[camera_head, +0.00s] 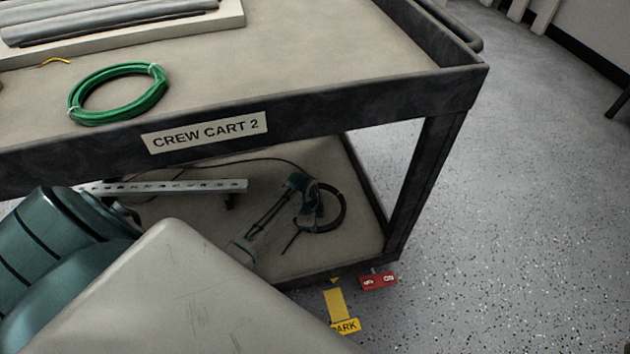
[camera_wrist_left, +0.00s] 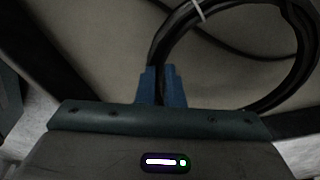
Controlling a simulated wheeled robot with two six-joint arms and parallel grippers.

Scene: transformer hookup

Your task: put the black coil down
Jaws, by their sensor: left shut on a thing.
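The black coil (camera_head: 343,212) is a ring of dark cable over the lower shelf of the cart. In the left wrist view the coil (camera_wrist_left: 302,55) shows as several dark strands with a pale tie near the top. My left gripper (camera_head: 309,208) reaches in at the lower shelf, under the top deck. Its blue fingers (camera_wrist_left: 161,85) are shut on the near left side of the coil. I cannot tell whether the coil touches the shelf. My right gripper is not in view.
The lower shelf (camera_head: 352,240) has bare room around the coil. A perforated metal bar (camera_head: 180,186) and a thin dark cable lie left of it. The top deck's edge, labelled CREW CART 2 (camera_head: 205,133), overhangs. A corner post (camera_head: 425,180) stands right. A green coil (camera_head: 118,94) lies on top.

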